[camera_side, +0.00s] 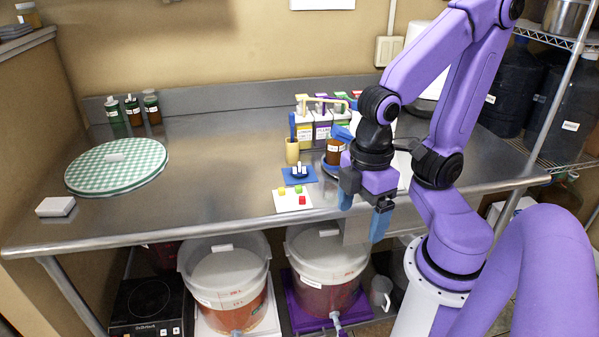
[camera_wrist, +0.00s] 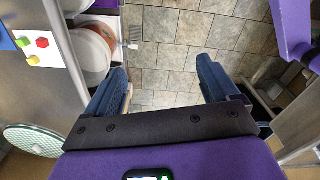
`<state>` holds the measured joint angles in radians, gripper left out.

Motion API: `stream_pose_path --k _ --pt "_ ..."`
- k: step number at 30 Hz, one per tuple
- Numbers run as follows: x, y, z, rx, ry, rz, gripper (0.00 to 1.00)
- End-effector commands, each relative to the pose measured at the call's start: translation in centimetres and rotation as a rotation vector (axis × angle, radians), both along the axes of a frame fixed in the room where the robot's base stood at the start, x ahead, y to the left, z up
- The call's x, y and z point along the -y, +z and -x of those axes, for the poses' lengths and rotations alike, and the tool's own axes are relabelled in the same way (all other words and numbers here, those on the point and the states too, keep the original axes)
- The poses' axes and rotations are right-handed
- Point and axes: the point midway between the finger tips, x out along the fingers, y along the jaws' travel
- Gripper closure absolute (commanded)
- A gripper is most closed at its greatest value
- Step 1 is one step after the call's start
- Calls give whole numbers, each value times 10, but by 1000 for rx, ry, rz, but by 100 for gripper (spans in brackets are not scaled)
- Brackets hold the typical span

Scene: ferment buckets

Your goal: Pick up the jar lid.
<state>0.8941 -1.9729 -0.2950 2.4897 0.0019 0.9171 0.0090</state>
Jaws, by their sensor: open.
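My gripper (camera_side: 364,208) is open and empty, its blue fingers pointing down near the front edge of the steel table. In the wrist view my gripper (camera_wrist: 162,78) has its fingers wide apart over the tiled floor, with nothing between them. I cannot make out a loose jar lid for certain in either view. An amber jar (camera_side: 334,153) stands on the table just behind my gripper, and its top is partly hidden by my arm. Part of a round, dark item (camera_side: 327,171) shows beside my wrist; the rest is hidden.
A white card with coloured cubes (camera_side: 292,204) and a blue mat (camera_side: 299,179) lie left of my gripper. A tan cup (camera_side: 292,152) and several cartons (camera_side: 303,132) stand behind. Buckets (camera_side: 228,270) sit below the table. The table's middle left (camera_side: 215,185) is clear.

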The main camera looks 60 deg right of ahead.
Motion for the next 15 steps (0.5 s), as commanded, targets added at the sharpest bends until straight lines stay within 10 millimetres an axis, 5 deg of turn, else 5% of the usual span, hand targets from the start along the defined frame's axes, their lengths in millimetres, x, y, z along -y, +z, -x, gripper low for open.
stream_pose_path --k 8,15 --pt "-6 13 -67 -6 -350 4 12" --pt "12 22 -143 -12 -727 6 12"
